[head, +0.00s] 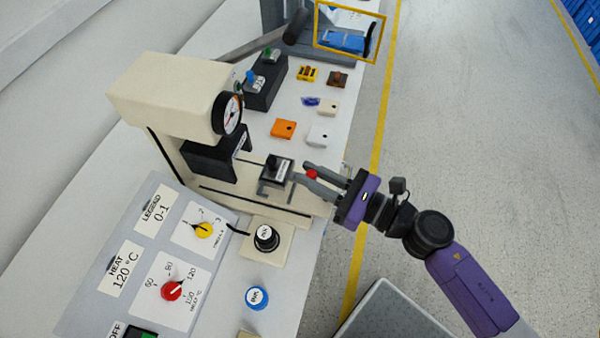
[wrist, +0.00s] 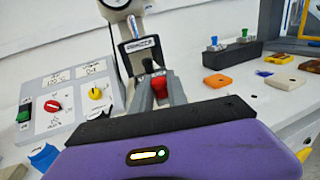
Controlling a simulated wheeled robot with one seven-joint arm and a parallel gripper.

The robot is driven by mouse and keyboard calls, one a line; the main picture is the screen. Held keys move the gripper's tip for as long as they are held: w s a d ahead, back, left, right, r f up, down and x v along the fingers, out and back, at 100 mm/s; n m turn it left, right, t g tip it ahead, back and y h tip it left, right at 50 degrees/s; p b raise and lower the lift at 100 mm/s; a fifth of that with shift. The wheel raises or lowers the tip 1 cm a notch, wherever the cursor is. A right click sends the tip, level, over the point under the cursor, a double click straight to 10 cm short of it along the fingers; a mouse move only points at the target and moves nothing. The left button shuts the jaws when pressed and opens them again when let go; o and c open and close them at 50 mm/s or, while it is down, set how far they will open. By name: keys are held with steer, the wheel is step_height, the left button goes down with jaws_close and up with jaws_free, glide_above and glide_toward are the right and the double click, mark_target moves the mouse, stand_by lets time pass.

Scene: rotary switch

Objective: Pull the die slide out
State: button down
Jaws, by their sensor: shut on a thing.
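The die slide (head: 276,171) is a dark grey block with a small label, at the front of the cream press (head: 165,95). Its red knob (head: 311,174) faces the aisle side. My gripper (head: 308,174) comes in from the right and is shut on the red knob, with a grey finger on either side. In the wrist view the red knob (wrist: 159,84) shows between the two fingers, with the dark slide block just beyond. The fingers hide part of the slide and the exact contact.
A control panel (head: 150,255) with yellow and red dials lies at the left. Orange (head: 284,128) and white (head: 318,135) tiles lie behind. The aisle floor at right is free.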

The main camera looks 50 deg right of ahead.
steer(key=shift+s+d, duration=0.1)
steer(key=shift+d, duration=0.05)
steer(key=c, duration=1.3)
jaws_free()
steer(key=s+d+b, duration=0.1)
steer(key=s+b, duration=0.1)
steer(key=s, duration=0.5)
steer(key=shift+s+d+b, duration=0.25)
steer(key=shift+s+b, duration=0.05)
steer(key=shift+s, duration=0.05)
